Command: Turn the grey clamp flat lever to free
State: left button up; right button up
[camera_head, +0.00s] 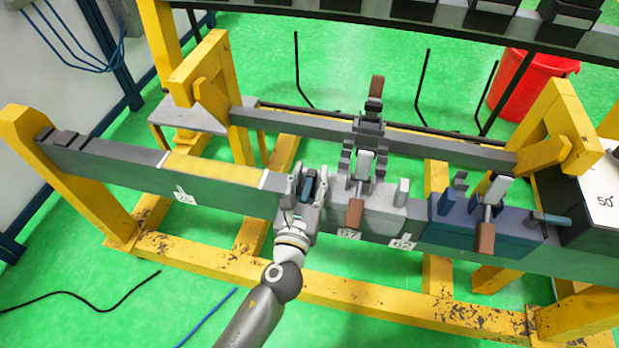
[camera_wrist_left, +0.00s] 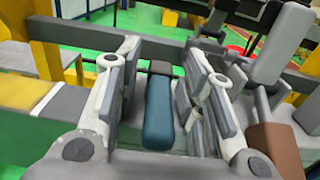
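The grey clamp (camera_head: 378,200) sits on the long grey beam, right of my left gripper. Its flat lever, with a teal handle (camera_head: 307,188), sticks out at the clamp's left end. In the left wrist view the teal handle (camera_wrist_left: 158,115) lies lengthwise between the fingers. My left gripper (camera_head: 304,184) is open around it, one finger on each side. The wrist view shows a gap on the left and a narrower one on the right; contact there is hard to tell. The clamp's brown-tipped lever (camera_head: 354,213) hangs over its front. My right gripper is not in view.
A blue clamp (camera_head: 470,222) with its own brown-tipped lever stands further right on the beam (camera_head: 105,165). A taller dark grey post (camera_head: 368,130) rises behind the grey clamp. Yellow frame posts (camera_head: 205,85) stand behind.

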pick_arm(q)
jog(key=shift+s, duration=0.1)
jog(key=v, duration=1.2)
jog(key=shift+f, duration=0.1)
